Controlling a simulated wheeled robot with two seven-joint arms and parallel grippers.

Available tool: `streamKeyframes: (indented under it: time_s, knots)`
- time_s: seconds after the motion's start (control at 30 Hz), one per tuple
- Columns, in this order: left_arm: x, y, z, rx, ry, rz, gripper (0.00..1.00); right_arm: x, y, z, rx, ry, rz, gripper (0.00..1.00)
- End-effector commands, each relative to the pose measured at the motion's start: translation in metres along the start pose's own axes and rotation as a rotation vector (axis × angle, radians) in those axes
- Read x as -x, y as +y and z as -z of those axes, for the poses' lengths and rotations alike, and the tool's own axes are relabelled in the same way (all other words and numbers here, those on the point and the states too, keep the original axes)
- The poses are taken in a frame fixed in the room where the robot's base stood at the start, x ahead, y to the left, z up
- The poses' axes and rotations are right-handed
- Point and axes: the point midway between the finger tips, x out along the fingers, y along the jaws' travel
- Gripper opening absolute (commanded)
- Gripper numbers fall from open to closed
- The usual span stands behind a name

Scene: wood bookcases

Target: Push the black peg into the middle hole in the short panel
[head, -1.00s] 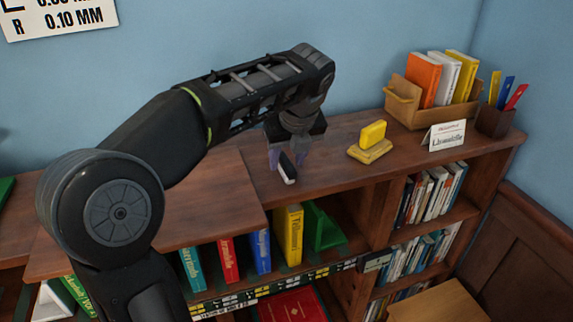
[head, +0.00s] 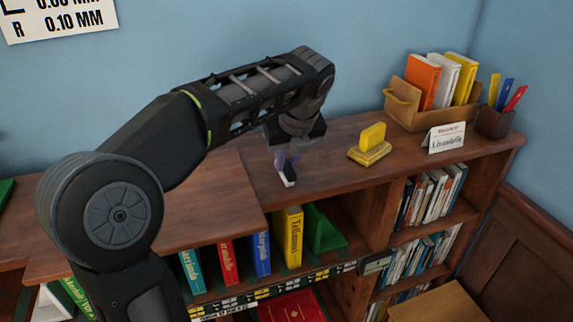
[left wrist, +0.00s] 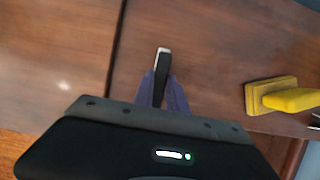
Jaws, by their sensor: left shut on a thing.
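My left gripper (head: 287,164) reaches down over the bookcase top in the head view and is shut on a small black peg (head: 288,176) with a pale end. In the left wrist view, the peg (left wrist: 160,78) sticks out between the purple fingers of the left gripper (left wrist: 163,92), pale end away from the palm. The pale end is close to the wood; I cannot tell whether it touches. My right gripper is out of view.
A yellow block on a yellow base (head: 370,153) stands right of the gripper. Farther right are a name card (head: 446,137), a wooden book box (head: 425,114) and a pen cup (head: 495,122). A raised wood board (head: 205,195) lies to the left. Books fill the shelves below.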

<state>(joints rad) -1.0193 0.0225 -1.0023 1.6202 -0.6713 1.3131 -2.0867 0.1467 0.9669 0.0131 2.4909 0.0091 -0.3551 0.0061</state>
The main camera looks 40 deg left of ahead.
Motion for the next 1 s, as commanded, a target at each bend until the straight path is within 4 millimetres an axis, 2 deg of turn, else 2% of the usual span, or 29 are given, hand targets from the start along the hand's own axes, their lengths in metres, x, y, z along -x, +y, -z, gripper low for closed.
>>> streamKeyframes:
  time_s: [0.27, 0.43, 0.57, 0.7, 0.77, 1.0]
  knots:
    - [0.007, 0.0, -0.003, 0.002, -0.001, -0.001, 0.0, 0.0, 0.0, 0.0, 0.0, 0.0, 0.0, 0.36]
    - [0.024, 0.0, -0.011, 0.002, -0.002, 0.0, 0.0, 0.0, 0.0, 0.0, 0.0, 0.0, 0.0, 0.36]
    - [0.052, 0.0, -0.023, 0.002, -0.001, 0.0, 0.0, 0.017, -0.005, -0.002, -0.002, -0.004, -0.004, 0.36]
    - [0.08, 0.0, -0.034, 0.0, 0.001, -0.001, 0.0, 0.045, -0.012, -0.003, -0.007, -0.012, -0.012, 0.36]
    - [0.074, -0.002, -0.03, -0.004, 0.002, -0.002, 0.0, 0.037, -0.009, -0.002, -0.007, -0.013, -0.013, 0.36]
    - [0.084, -0.003, -0.034, -0.006, 0.004, -0.003, 0.0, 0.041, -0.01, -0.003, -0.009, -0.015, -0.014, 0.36]
